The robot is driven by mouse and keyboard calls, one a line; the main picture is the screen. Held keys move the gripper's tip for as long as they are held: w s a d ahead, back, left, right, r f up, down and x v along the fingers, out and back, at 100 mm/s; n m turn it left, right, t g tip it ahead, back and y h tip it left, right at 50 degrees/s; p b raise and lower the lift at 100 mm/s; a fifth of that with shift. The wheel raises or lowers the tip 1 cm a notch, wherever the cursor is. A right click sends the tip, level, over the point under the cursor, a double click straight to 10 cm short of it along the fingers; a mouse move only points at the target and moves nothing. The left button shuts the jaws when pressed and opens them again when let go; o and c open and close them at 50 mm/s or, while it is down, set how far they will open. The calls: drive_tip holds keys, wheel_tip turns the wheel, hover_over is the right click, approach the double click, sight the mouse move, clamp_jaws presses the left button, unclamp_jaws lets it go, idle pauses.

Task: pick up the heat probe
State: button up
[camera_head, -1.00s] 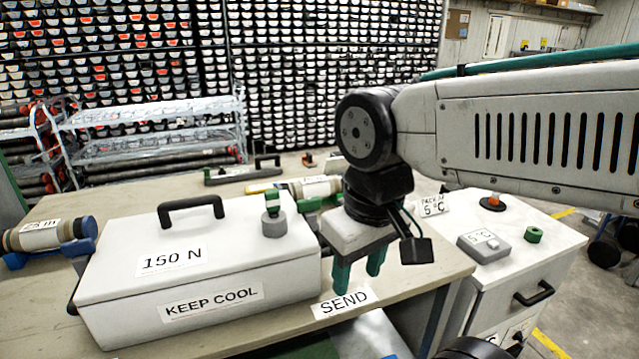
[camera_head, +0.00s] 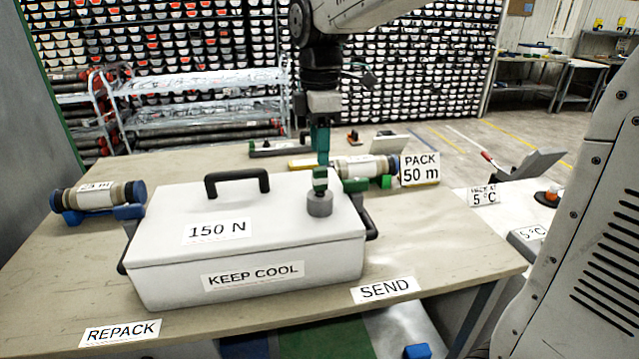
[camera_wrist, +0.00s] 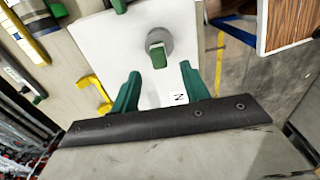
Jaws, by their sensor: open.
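A short grey cylinder with a green block on top (camera_head: 320,204) stands upright on the lid of the white box (camera_head: 160,240). I take it to be the heat probe, though it has no readable label. In the wrist view the grey cylinder and its green top (camera_wrist: 158,48) lie just beyond my fingertips, roughly centred between them. My gripper (camera_head: 321,160) points down above the green top. In the wrist view its green fingers (camera_wrist: 160,72) are apart with nothing between them. From these views I cannot tell the exact gap to the green top.
The box has a black lid handle (camera_head: 237,180) left of the cylinder and a side handle (camera_head: 371,218). Core liners lie at the left (camera_head: 97,198) and behind the box (camera_head: 366,166). A PACK 50 m sign (camera_head: 420,169) stands at the right. The front table edge bears REPACK and SEND labels.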

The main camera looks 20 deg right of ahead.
sight(320, 169)
wheel_tip(320, 169, down, 7)
drive_tip(key=shift+d+r, duration=0.1)
clamp_jaws()
